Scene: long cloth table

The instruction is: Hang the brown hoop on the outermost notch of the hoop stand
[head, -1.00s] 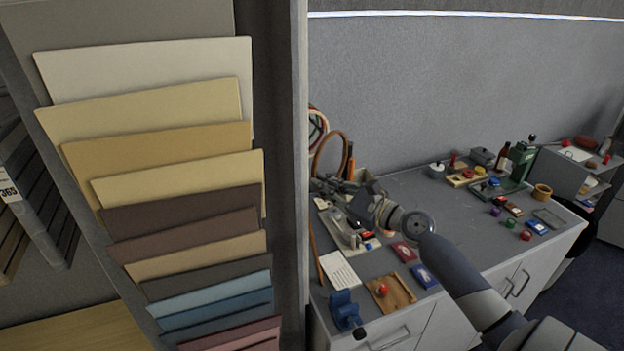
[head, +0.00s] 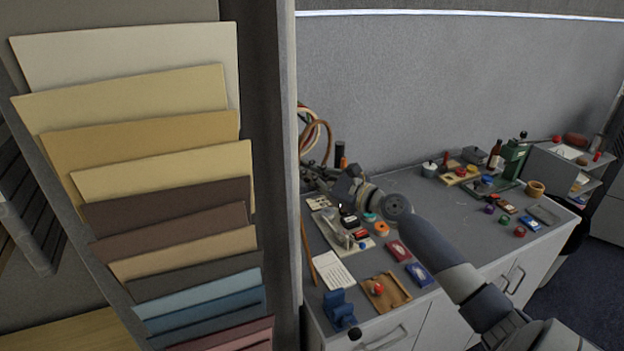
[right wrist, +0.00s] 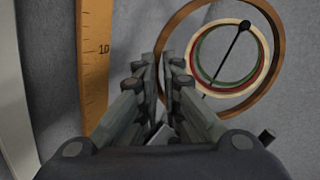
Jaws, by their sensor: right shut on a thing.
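My right gripper (head: 322,180) is at the left end of the table, partly behind the tall panel's edge. In the right wrist view its fingers (right wrist: 160,72) are close together, shut on the brown hoop (right wrist: 281,62) at its left side. The brown hoop stands upright and also shows in the head view (head: 331,140). Through its opening I see white, red and green hoops (right wrist: 262,62) and a dark rod with a ball end (right wrist: 245,26), apparently part of the hoop stand. The stand's notches cannot be made out. My left gripper is not in view.
A tall panel with coloured sheets (head: 150,160) blocks the left of the head view. An upright ruler (right wrist: 95,50) is left of the fingers. The table (head: 440,215) holds a wooden tray (head: 395,290), a blue holder (head: 338,309) and many small items.

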